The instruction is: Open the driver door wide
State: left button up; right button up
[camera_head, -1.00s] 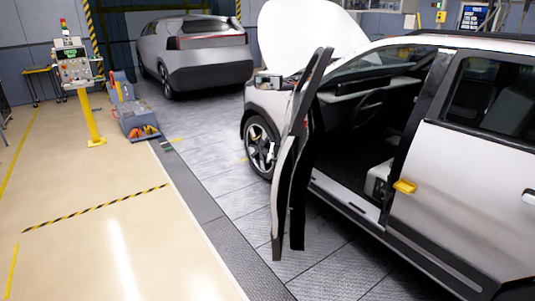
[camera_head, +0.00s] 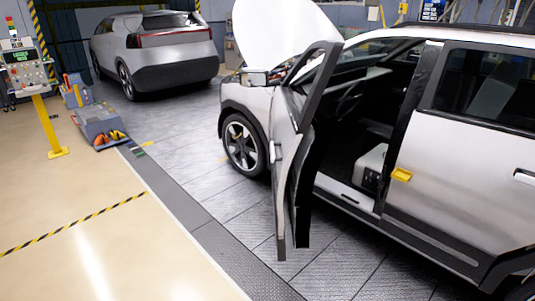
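The driver door (camera_head: 290,180) of the white car stands swung far out from the body, seen nearly edge-on. Its window frame (camera_head: 318,75) leans up towards the raised hood. The door opening (camera_head: 350,135) is uncovered and shows the dark cabin with the steering wheel and part of a light seat base. A yellow piece (camera_head: 401,174) sits on the body side at the rear edge of the opening. Neither of my grippers shows in the head view.
The white hood (camera_head: 285,35) is raised. A second grey car (camera_head: 155,55) stands behind. A yellow-posted control stand (camera_head: 48,125) and a grey tool cart (camera_head: 100,125) are at the left. The floor left of the door is clear.

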aim_at(305, 138)
jog(key=j+z, duration=0.4)
jog(key=j, duration=1.35)
jog(key=i+l+u, duration=0.25)
jog(key=i+l, duration=0.3)
jog(key=i, duration=0.2)
jog(key=i+l+u, duration=0.25)
jog(key=i+l, duration=0.45)
jog(key=i+l+u, duration=0.25)
jog(key=i+l, duration=0.4)
jog(key=l, duration=0.15)
